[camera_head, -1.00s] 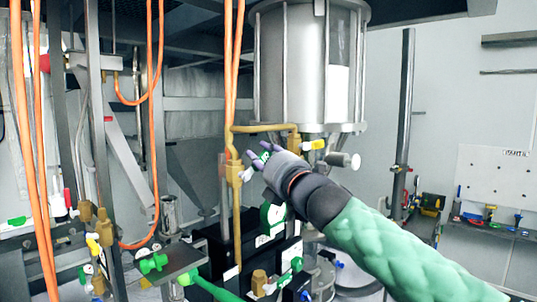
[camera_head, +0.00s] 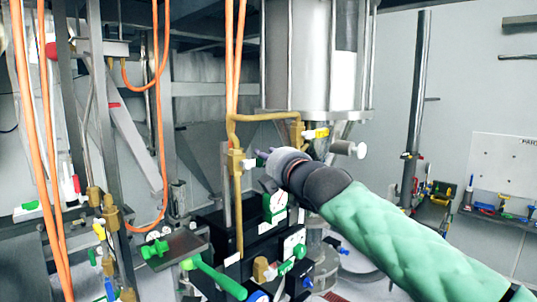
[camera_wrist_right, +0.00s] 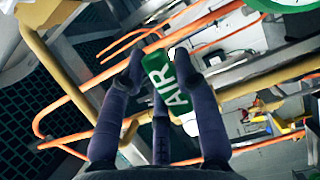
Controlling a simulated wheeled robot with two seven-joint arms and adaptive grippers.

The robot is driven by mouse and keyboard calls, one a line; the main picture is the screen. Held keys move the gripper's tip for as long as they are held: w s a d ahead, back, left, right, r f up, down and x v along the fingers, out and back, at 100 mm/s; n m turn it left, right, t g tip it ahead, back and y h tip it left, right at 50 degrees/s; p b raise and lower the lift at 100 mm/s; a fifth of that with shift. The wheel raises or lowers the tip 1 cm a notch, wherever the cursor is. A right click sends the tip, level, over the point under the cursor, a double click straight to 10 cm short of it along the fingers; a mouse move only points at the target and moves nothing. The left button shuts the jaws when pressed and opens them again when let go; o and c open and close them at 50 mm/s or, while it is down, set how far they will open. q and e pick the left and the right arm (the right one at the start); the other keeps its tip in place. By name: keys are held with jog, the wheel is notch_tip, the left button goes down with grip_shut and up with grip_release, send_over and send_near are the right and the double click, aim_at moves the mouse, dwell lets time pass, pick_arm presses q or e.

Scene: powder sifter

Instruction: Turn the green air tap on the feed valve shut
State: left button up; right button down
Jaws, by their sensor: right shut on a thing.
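The green air tap handle (camera_wrist_right: 171,90), with white "AIR" lettering, lies between the fingers of my right gripper (camera_wrist_right: 160,72) in the right wrist view. The gripper is shut on it. In the head view my right gripper (camera_head: 264,158) reaches in from the right, just right of a brass valve body (camera_head: 236,162) on a vertical brass pipe. There the fingers hide most of the green handle. How far the tap is turned is hard to tell. My left gripper is not in view.
A large metal vessel (camera_head: 315,60) hangs above my right gripper. Orange hoses (camera_head: 235,60) run down close by. Green-handled valves (camera_head: 215,275) are at lower left.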

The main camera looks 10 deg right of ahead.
dwell(0.4)
jog(key=c, duration=1.2)
grip_release()
jog(key=shift+w+f, duration=0.1)
jog(key=shift+o, duration=0.2)
jog(key=v, duration=1.2)
